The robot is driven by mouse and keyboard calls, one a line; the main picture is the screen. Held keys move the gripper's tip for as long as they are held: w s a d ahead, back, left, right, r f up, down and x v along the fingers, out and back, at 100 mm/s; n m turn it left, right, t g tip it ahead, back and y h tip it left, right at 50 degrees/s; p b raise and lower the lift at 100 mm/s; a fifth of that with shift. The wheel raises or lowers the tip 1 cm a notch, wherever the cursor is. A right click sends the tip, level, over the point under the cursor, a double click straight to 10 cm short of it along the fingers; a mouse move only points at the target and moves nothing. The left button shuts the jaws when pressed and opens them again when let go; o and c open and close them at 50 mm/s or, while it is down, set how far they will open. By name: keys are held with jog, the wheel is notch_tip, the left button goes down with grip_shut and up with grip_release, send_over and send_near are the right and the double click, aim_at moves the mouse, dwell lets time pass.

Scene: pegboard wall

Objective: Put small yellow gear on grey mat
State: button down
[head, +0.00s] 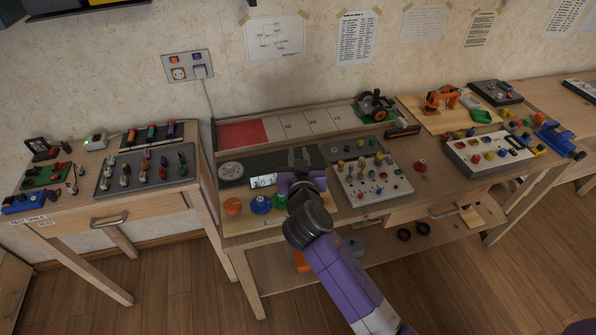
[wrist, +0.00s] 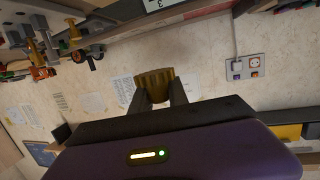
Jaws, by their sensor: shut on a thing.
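My gripper (head: 299,158) is over the middle bench in the head view, with its fingers pointing away toward the wall. In the wrist view my gripper (wrist: 158,92) is shut on a ridged, dull yellow gear (wrist: 154,84), held between the fingertips. The gear is hidden or too small to make out in the head view. A dark grey mat (head: 262,164) lies on the bench behind and to the left of my gripper. Whether the gear touches anything beneath it cannot be told.
A round grey disc (head: 231,173) and a white display (head: 263,181) are left of my gripper. Orange (head: 232,206), blue (head: 261,204) and green pieces stand at the front left. A light peg board (head: 372,190) with several pegs stands close on the right. A red panel (head: 242,134) lies behind.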

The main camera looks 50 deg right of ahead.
notch_tip(320, 180, up, 9)
jog(key=shift+f, duration=0.15)
jog(key=a+f+n+t+y, duration=0.1)
jog(key=a+f+n+y, duration=0.1)
jog(key=a+f, duration=0.3)
jog(key=a+f+n+t+y, duration=0.1)
jog(key=a+f+n+y, duration=0.2)
jog(key=a, duration=0.4)
jog(key=a+f+n+t+y, duration=0.2)
jog(key=a+f+y, duration=0.2)
jog(key=a+f, duration=0.2)
jog(key=shift+a+f, duration=0.3)
jog(key=shift+a, duration=0.1)
jog(key=s+a+f+n+y, duration=0.2)
jog(key=s+a+f, duration=0.4)
jog(key=f, duration=0.3)
jog(key=shift+s+t, duration=0.3)
jog(key=shift+s, duration=0.35)
